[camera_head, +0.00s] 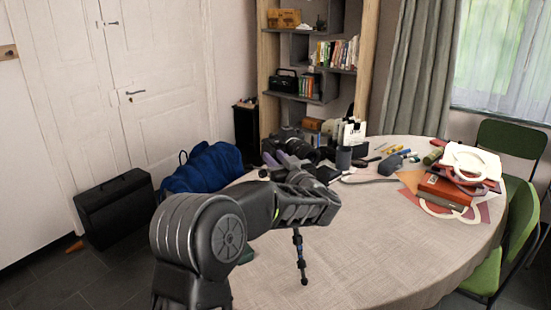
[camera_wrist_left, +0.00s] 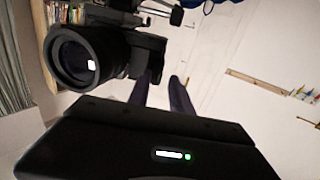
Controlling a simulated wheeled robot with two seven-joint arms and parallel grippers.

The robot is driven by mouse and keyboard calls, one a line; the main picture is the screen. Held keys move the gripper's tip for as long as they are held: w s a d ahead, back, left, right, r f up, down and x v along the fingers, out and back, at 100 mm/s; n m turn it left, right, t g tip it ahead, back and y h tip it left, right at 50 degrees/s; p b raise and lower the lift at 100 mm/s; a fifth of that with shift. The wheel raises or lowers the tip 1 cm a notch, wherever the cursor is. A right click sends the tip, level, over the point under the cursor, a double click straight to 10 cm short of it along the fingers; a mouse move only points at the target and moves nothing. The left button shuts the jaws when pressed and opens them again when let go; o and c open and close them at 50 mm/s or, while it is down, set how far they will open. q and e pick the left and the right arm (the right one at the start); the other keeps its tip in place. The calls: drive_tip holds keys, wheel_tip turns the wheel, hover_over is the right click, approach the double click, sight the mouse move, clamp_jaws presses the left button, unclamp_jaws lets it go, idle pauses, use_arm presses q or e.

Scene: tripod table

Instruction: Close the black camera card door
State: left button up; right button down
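The black camera (camera_head: 291,138) is at the back left of the round table, partly hidden behind my left arm and gripper. In the left wrist view its large lens (camera_wrist_left: 75,62) faces me, with the dark camera body (camera_wrist_left: 146,54) to the right of it. The card door cannot be made out in either view. My left gripper (camera_head: 280,158) is beside the camera. Its two fingers (camera_wrist_left: 161,80) stand apart with nothing between them, and their tips are near the body's right end. I cannot tell whether they touch it. My right gripper is not in view.
The cloth-covered table (camera_head: 370,240) is clear in front, apart from a thin tripod leg (camera_head: 301,258). A dark cup (camera_head: 343,158), pens and a grey cable lie behind. A blue bag (camera_head: 200,168) is left of the table.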

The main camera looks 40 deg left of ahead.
use_arm(q)
clamp_jaws()
idle(1.4)
